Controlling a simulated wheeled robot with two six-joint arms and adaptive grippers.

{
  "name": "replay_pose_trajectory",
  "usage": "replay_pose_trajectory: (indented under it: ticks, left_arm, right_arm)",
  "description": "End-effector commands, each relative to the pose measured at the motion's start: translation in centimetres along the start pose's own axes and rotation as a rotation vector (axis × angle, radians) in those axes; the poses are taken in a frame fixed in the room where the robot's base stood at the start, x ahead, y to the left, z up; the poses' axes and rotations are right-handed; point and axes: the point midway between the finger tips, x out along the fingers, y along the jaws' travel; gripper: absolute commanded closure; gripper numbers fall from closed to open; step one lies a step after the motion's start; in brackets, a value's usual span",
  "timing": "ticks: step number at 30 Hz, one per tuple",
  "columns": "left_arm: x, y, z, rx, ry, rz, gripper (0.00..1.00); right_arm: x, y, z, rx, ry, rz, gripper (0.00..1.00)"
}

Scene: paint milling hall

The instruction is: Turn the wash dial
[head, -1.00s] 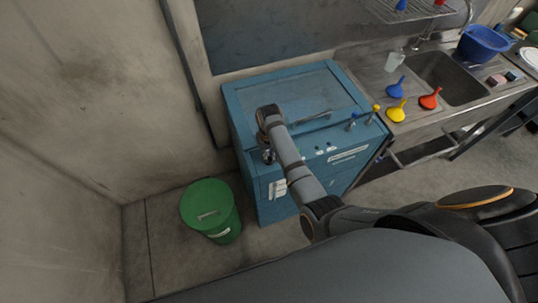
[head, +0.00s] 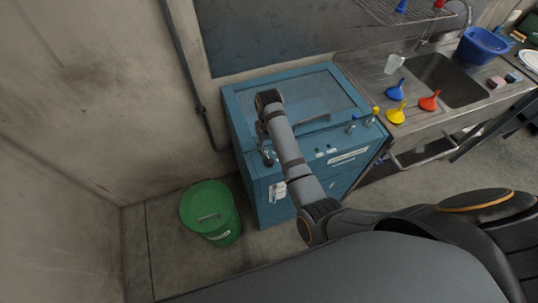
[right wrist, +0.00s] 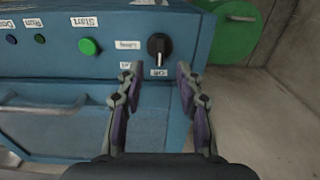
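The wash dial is a round black knob with a pale pointer mark (right wrist: 158,48) on the blue cabinet's panel, in the right wrist view. Its mark points down in that picture, to a label that seems to read "Off". My right gripper (right wrist: 158,82) is open, its two fingertips apart just below the dial in the picture, with nothing between them. They do not seem to touch the dial. In the head view the right gripper (head: 267,156) is over the left end of the blue cabinet (head: 240,125), and I cannot make out the dial there. My left gripper is not in view.
A green push button (right wrist: 89,46) sits left of the dial in the wrist view. A green bin (head: 211,212) stands on the floor beside the cabinet. A sink counter with a blue funnel (head: 396,91), yellow funnel (head: 396,114) and red funnel (head: 430,102) is to the right.

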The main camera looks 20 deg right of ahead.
Motion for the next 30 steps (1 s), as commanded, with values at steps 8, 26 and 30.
replay_pose_trajectory:
  ticks: [8, 26, 30]
  left_arm:
    - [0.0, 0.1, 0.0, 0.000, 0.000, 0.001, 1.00]
    - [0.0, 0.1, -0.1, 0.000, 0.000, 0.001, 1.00]
    - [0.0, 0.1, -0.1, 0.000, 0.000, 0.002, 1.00]
  right_arm:
    - [-5.0, 0.0, -0.1, -0.001, 0.001, 0.001, 0.64]
    - [-5.6, 0.0, 0.0, 0.000, 0.000, 0.001, 0.64]
    - [-4.1, 1.5, 1.8, 0.020, 0.019, 0.010, 0.64]
